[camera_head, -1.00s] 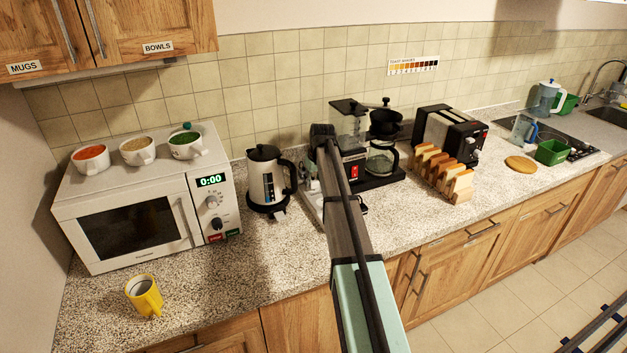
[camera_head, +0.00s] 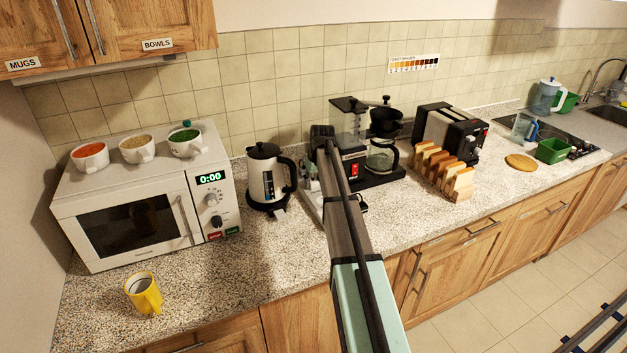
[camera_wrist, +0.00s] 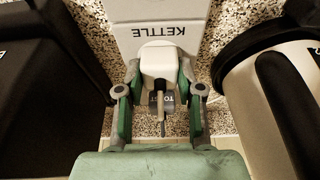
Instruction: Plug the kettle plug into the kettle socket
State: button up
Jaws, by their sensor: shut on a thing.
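My gripper (camera_wrist: 158,78) is shut on a white kettle plug (camera_wrist: 158,62), seen in the wrist view with a finger on each side. The plug is just in front of a white panel labelled KETTLE (camera_wrist: 159,30). The kettle socket itself is hidden, and I cannot tell whether the plug touches or enters it. A second label is partly covered by the plug and its cord. The black-and-silver kettle (camera_head: 262,182) stands on its base right of the microwave in the head view. There my arm hides the gripper and plug.
A coffee maker (camera_head: 384,160) stands close to the right of my arm. A toaster (camera_head: 447,132) and toast rack (camera_head: 440,172) are farther right. The microwave (camera_head: 135,215) and yellow mug (camera_head: 144,294) are left.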

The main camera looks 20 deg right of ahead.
jog(key=o, duration=1.1)
jog(key=shift+o, duration=0.2)
jog(key=v, duration=1.2)
